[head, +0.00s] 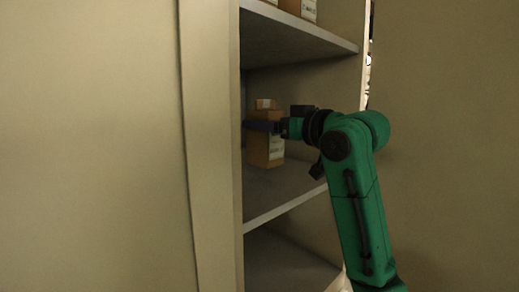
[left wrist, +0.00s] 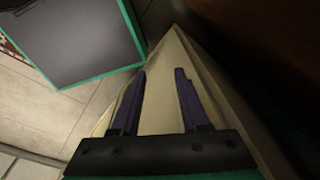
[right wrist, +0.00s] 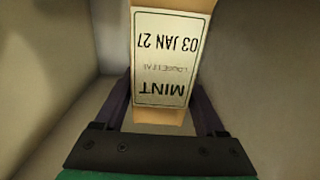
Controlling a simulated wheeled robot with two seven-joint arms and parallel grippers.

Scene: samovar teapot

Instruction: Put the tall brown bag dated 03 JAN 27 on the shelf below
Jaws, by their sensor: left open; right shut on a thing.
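The tall brown bag (head: 265,148) is in the middle compartment of the cupboard, upright, in the head view. In the right wrist view its white label (right wrist: 162,60) reads MINT and 03 JAN 27, upside down. My right gripper (head: 262,127) reaches in from the right and is shut on the bag, a finger on each side. The bag's base is close to the middle shelf (head: 290,190); I cannot tell whether it touches. A lower shelf (head: 285,265) shows beneath. My left gripper (left wrist: 160,80) is open and empty in the left wrist view.
More brown bags (head: 302,8) stand on the upper shelf (head: 290,35). The cupboard's left upright (head: 212,150) stands close beside the bag. The visible part of the lower shelf is bare. A dark green-edged panel (left wrist: 75,35) shows in the left wrist view.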

